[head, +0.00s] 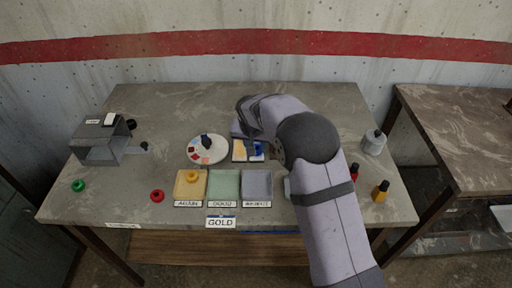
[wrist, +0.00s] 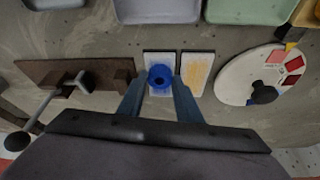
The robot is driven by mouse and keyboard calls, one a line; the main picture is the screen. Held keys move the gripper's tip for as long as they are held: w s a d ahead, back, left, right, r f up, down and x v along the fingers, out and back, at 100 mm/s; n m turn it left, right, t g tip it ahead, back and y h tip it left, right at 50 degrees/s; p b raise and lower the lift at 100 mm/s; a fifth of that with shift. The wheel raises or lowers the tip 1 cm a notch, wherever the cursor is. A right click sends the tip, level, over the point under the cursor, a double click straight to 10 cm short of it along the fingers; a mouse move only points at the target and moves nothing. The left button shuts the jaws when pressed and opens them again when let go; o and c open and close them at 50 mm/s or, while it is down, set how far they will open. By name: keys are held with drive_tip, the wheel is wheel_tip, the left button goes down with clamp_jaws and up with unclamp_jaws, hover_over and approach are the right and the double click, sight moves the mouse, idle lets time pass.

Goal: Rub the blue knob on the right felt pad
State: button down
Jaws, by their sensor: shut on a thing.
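The blue knob (wrist: 160,78) is between the fingertips of my gripper (wrist: 160,84) in the wrist view. It is over the pad on the left of that view (wrist: 159,57), which is the right one in the head view. I cannot tell if knob and pad touch. The other felt pad (wrist: 197,73) has a yellow smear and lies beside it. In the head view the yellow-marked pad (head: 239,152) shows left of the blue knob (head: 259,148). My arm hides part of the area there.
A round white palette (head: 207,149) with coloured patches and a dark knob is left of the pads. Yellow (head: 190,193), green (head: 224,184) and grey (head: 257,184) trays line the front. A brown rail with a clamp (wrist: 76,80) lies beside the pads.

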drive_tip(key=shift+w, duration=0.2)
drive_tip(key=shift+w, duration=0.65)
drive_tip(key=shift+w+p, duration=0.15)
drive_tip(key=shift+p, duration=0.2)
drive_tip(key=shift+w+f, duration=0.1)
drive_tip(key=shift+w, duration=0.4)
drive_tip(key=shift+w, duration=0.15)
drive_tip(key=shift+w+p, duration=0.5)
drive_tip(key=shift+w, duration=0.05)
drive_tip(key=shift+s, duration=0.2)
drive_tip(key=shift+s+b, duration=0.4)
drive_tip(key=shift+s, duration=0.1)
drive_tip(key=shift+s, duration=0.15)
